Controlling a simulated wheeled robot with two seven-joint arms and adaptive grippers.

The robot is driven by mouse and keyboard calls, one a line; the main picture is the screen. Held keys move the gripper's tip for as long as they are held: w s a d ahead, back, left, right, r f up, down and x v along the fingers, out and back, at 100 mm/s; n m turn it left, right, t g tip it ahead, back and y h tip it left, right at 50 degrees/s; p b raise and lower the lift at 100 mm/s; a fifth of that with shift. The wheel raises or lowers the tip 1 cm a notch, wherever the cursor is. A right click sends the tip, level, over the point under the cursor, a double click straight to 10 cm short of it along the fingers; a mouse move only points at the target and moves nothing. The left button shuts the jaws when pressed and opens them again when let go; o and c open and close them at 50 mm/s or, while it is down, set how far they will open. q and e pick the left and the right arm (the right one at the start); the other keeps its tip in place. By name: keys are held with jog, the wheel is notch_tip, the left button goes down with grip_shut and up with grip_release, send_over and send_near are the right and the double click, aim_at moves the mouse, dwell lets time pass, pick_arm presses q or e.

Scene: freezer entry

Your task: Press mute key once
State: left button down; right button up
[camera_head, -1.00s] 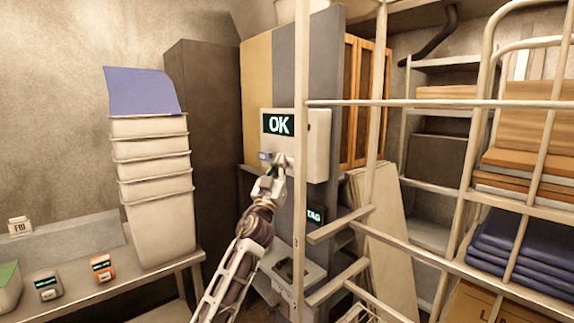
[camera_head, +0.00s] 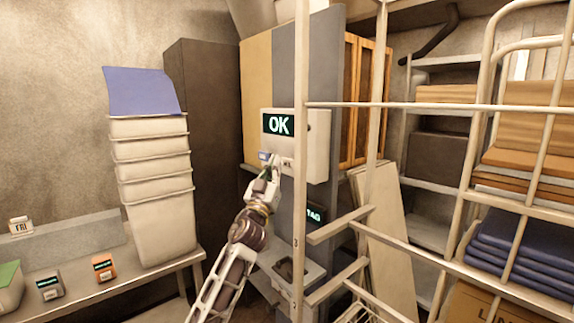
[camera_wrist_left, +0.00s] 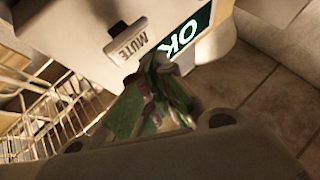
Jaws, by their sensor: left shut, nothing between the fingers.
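A pale wall box (camera_head: 318,140) carries a dark screen (camera_head: 278,124) reading "OK" in light letters. The mute key (camera_wrist_left: 126,40) is a grey raised bar labelled MUTE on the box face, below the screen; it appears small in the head view (camera_head: 287,162). My left gripper (camera_head: 273,164) is shut and empty, just in front of the box's lower part and left of the key in the head view. In the wrist view its fingertips (camera_wrist_left: 157,64) lie close beside the key, not over it. Whether they touch the box face is unclear. My right gripper is not in view.
A small blue item (camera_head: 264,155) is on the box left of the key. A pale wire rack (camera_head: 302,200) stands close on the right. Stacked white bins (camera_head: 155,200) stand on a bench at left. A lit "TAG" sign (camera_head: 314,215) is below the box.

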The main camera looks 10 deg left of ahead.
pick_arm(q)
jog(key=s+a, duration=0.1)
jog(key=s+a+p, duration=0.1)
jog(key=s, duration=0.1)
jog(key=shift+s+a, duration=0.1)
jog(key=shift+a, duration=0.2)
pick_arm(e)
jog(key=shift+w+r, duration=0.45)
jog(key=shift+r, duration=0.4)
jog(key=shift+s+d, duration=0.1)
